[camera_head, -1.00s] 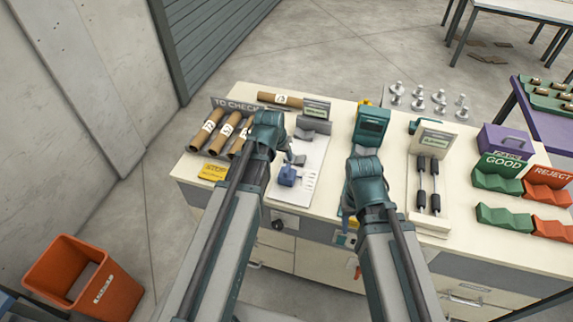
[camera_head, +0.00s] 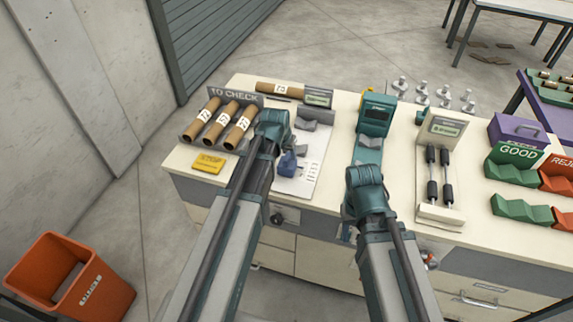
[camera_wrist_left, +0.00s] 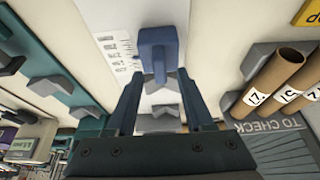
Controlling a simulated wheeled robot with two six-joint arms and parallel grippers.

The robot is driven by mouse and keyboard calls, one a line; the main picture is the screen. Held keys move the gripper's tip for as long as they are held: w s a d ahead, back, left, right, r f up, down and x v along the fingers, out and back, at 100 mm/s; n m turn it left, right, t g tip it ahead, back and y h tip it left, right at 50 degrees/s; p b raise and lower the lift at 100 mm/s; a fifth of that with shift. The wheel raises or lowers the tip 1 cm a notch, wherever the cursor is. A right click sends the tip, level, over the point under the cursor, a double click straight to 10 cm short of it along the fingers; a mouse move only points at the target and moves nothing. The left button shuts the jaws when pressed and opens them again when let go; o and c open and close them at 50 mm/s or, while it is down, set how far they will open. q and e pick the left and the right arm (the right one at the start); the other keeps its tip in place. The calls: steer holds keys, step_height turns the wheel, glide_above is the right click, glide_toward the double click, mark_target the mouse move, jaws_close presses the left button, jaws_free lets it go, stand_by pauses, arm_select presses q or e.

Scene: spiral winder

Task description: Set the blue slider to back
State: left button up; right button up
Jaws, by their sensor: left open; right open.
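The blue slider (camera_head: 288,163) stands on a white plate (camera_head: 310,180) near its front part, left of the middle of the worktable. In the left wrist view the blue slider (camera_wrist_left: 157,48) shows just beyond my left fingertips, beside printed marks. My left gripper (camera_wrist_left: 160,78) is open, its two fingers spread with nothing held. I cannot tell whether they touch the slider. In the head view the left arm partly covers the slider's left side. My right gripper (camera_head: 364,185) is over the front of the table, below the teal device. Its jaws are mostly hidden by its own arm.
Several cardboard tubes (camera_head: 221,120) lie at the left by the TO CHECK sign (camera_head: 233,94), with a yellow block (camera_head: 208,163) in front. The teal device (camera_head: 374,115) stands between the arms. Grey blocks (camera_head: 316,116) sit on the plate behind the slider.

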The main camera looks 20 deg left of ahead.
arm_select(q)
steer(key=b+x, duration=0.1)
steer(key=x, duration=0.1)
steer(key=shift+w+f, duration=0.2)
steer(key=shift+f, duration=0.1)
steer(key=shift+r, duration=0.1)
jaws_close()
stand_by(1.2)
